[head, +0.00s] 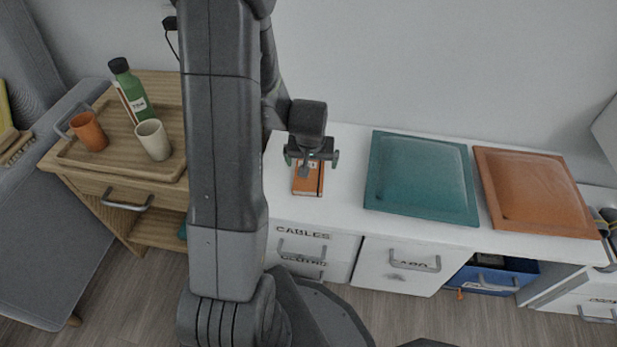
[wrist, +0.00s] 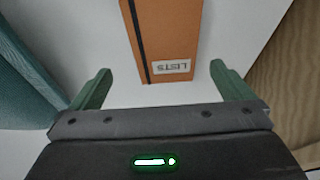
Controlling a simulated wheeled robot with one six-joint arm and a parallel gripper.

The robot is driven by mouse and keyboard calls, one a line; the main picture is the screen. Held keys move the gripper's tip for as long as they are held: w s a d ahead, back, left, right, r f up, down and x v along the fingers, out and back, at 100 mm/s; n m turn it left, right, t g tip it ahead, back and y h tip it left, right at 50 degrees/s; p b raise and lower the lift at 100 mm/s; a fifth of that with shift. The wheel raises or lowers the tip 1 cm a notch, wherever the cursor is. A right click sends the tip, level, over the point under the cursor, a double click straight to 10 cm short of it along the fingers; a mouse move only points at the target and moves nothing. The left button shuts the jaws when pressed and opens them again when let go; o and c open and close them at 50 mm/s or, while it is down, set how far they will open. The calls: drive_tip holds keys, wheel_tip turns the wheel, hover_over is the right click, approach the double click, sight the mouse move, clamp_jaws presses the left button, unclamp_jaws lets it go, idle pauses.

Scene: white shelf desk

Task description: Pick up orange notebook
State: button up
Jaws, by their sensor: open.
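The orange notebook (head: 308,182) lies flat on the white desk top, near its left end in the head view. It has a dark elastic band and a white label, which reads LISTS in the wrist view (wrist: 168,35). My gripper (head: 311,160) is over the notebook's far part and hides some of it. In the wrist view my gripper (wrist: 155,82) has its two green fingers wide apart, with the notebook's label end lying between and beyond them. The gripper is open and empty. I cannot tell its exact height above the notebook.
A teal tray (head: 421,207) and an orange tray (head: 540,222) lie right of the notebook. A wooden side table (head: 75,165) at left holds a tray with a green bottle (head: 131,92), an orange cup (head: 89,131) and a cream cup (head: 153,139). A wall stands behind.

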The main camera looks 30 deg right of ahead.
drive_tip(key=b+x, duration=0.1)
drive_tip(key=x, duration=0.2)
drive_tip(key=a+b+x, duration=0.1)
drive_tip(key=x, duration=0.1)
drive_tip(key=shift+f+b, duration=0.3)
drive_tip(key=shift+f, duration=0.05)
drive_tip(key=shift+r, duration=0.15)
drive_tip(key=c, duration=1.1)
